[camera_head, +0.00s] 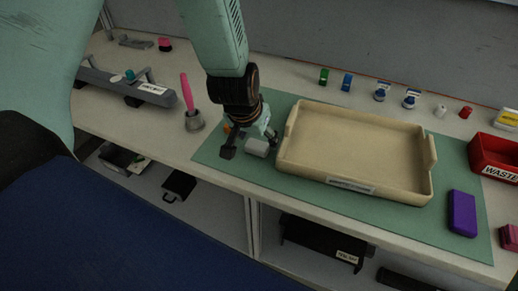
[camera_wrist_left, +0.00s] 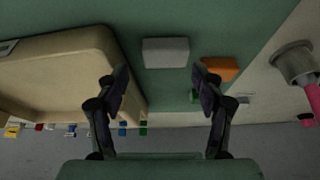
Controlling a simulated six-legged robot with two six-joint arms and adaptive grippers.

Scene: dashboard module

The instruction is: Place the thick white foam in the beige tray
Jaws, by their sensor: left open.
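The white foam (camera_head: 257,147) is a small pale block lying on the green mat, just left of the beige tray. In the left wrist view the foam (camera_wrist_left: 166,52) lies ahead of and between the two fingers, apart from them. The beige tray (camera_head: 352,183) is empty and labelled on its front; its corner (camera_wrist_left: 122,62) shows in the left wrist view. My left gripper (camera_head: 250,148) is open above the mat by the foam, and its spread fingers (camera_wrist_left: 160,90) hold nothing. My right gripper is not in view.
An orange block (camera_wrist_left: 220,68) lies near the foam. A grey holder (camera_head: 194,122) with a pink handle stands left of the mat. A purple block (camera_head: 462,213) and a red waste bin (camera_head: 494,158) are right of the tray. Small bottles (camera_head: 347,82) line the back.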

